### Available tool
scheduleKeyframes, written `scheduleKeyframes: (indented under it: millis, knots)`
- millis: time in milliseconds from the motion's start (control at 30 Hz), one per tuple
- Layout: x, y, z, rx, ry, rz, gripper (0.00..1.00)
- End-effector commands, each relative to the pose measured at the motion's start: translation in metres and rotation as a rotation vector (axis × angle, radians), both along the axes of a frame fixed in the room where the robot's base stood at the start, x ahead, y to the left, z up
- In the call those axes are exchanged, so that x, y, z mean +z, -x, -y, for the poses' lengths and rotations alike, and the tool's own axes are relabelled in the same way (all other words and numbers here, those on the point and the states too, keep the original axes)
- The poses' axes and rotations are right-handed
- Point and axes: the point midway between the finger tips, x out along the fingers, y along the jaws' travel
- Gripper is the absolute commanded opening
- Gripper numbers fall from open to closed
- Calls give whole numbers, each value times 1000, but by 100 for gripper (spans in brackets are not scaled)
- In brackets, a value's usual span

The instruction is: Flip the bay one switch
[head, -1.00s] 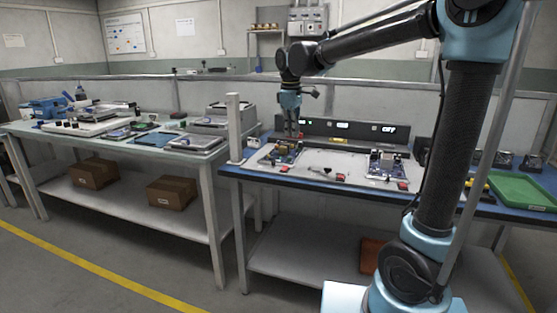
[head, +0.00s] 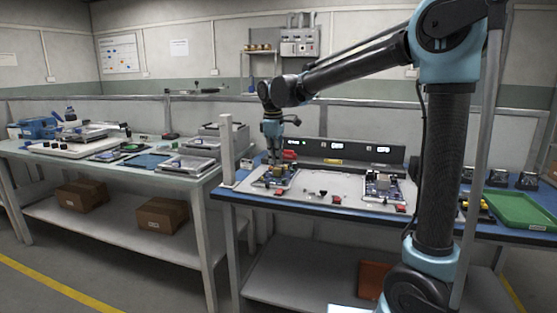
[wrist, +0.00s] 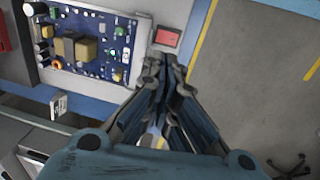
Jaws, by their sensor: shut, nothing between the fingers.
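My gripper (head: 274,158) points down over the left circuit board (head: 268,181) on the blue-topped bench. In the wrist view its fingers (wrist: 164,66) are together with nothing held. There, a red rocker-like switch (wrist: 168,37) sits on a pale base just beyond the fingertips, beside the blue circuit board (wrist: 85,40). I cannot tell whether the fingers touch the switch, or its position. In the head view I cannot make out this switch clearly. A dark panel (head: 357,158) behind the boards carries lit readouts; the right one seems to read OFF, and the left is too small to read.
Another board (head: 382,187) stands to the right, with red blocks (head: 336,199) along the bench front. A green tray (head: 527,212) lies at the far right. A pale post (head: 227,148) rises at the bench's left end. Floor shows right in the wrist view.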

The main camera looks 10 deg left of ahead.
Motion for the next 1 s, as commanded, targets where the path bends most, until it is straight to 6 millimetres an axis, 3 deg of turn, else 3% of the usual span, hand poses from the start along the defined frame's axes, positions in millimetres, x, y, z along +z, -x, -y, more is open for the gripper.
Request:
scheduleKeyframes:
  millis: [500, 700, 1000]
  knots:
    - [-86, -11, 1, -1, 0, 0, 0]
    - [-103, -13, 2, -2, 0, 0, 0]
    - [-108, -15, 3, -3, 0, 0, 0]
